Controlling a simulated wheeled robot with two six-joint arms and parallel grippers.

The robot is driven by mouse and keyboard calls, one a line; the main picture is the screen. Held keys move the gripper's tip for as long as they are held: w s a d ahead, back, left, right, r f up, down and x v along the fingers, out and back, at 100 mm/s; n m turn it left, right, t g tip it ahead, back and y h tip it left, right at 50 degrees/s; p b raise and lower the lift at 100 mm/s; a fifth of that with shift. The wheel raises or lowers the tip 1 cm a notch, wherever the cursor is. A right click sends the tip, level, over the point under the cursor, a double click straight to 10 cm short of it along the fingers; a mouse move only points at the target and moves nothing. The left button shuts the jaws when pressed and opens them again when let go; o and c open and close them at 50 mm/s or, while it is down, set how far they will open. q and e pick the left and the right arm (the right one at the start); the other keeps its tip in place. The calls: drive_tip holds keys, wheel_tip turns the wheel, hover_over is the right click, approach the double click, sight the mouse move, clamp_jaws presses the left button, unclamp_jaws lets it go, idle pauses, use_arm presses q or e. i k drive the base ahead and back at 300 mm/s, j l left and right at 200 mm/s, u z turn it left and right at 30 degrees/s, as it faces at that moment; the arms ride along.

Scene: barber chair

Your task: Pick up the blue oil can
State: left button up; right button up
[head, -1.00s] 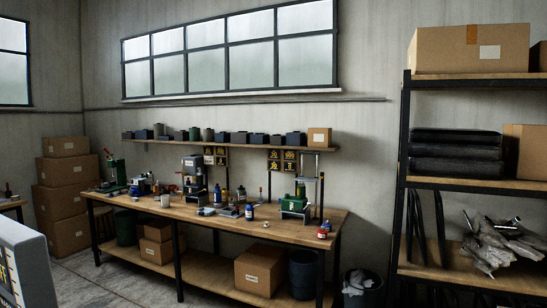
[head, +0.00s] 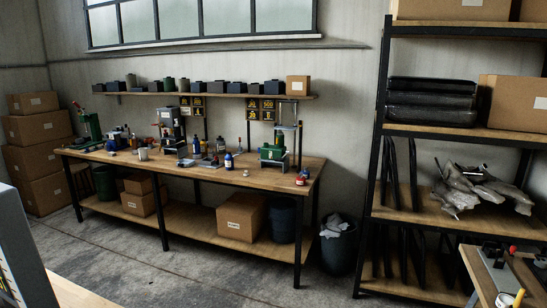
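Several small bottles and tools stand on the long wooden workbench (head: 120,158) against the back wall. A small blue container with a white label (head: 228,160) stands upright near the front of its middle part. Another blue container (head: 196,147) stands a little further left and back. They are too small for me to tell which one is the blue oil can. Neither of my grippers is in view.
A black metal shelf rack (head: 381,130) stands at the right, with a dark waste bin (head: 338,250) beside it. Another tabletop (head: 485,275) enters at the lower right. A grey panel (head: 22,235) blocks the lower left. Bare concrete floor (head: 150,262) lies before the workbench.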

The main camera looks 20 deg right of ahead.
sight(229, 157)
drive_tip(key=i+l, duration=0.6)
drive_tip(key=i+l+u, duration=0.1)
drive_tip(key=i+l, duration=0.55)
drive_tip(key=l, duration=0.15)
drive_tip(key=i+l, duration=0.55)
drive_tip(key=l, duration=0.2)
drive_tip(key=i+l+u, duration=0.1)
drive_tip(key=i, duration=0.45)
drive_tip(key=i+l+u, duration=0.1)
drive_tip(key=i, duration=0.4)
drive_tip(key=i+j, duration=1)
drive_tip(key=j, duration=0.15)
drive_tip(key=u, duration=0.05)
